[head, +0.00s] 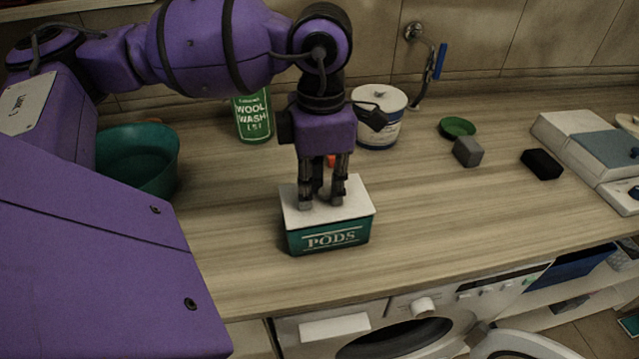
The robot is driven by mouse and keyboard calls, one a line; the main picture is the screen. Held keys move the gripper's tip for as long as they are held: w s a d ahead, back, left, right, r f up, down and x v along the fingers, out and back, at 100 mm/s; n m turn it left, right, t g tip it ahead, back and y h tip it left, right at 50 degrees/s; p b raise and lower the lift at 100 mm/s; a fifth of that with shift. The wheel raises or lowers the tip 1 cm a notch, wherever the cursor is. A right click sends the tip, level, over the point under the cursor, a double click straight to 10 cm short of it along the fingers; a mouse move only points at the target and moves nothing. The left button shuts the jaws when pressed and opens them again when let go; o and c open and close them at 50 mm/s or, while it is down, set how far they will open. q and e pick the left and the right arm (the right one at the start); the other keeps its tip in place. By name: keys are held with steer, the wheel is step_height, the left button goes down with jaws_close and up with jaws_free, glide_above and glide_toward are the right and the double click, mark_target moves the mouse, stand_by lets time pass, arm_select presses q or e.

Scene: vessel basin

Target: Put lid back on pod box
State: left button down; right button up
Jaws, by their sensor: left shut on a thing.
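The pod box (325,237) is teal with "PODS" on its front and stands on the wooden counter near the front edge. Its white lid (352,204) lies over the top of the box, roughly lined up with it. I cannot tell whether it is fully seated. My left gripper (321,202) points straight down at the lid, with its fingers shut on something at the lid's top. The grasped part is hidden between the fingers. My right gripper is not in view.
A teal basin (139,158) stands at the left. Behind are a green Wool Wash bottle (254,118) and a white tub (379,117). A grey block (468,151), green dish (457,127) and black block (542,164) lie right. The counter right of the box is clear.

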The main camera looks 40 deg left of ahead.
arm_select(q)
steer(key=shift+f, duration=0.1)
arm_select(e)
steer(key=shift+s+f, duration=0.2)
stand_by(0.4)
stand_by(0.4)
arm_select(q)
steer(key=c, duration=1.6)
jaws_free()
steer(key=shift+o, duration=0.7)
steer(key=o, duration=0.4)
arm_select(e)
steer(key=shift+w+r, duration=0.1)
arm_select(q)
steer(key=shift+r+p, duration=1.45)
steer(key=shift+r, duration=2.1)
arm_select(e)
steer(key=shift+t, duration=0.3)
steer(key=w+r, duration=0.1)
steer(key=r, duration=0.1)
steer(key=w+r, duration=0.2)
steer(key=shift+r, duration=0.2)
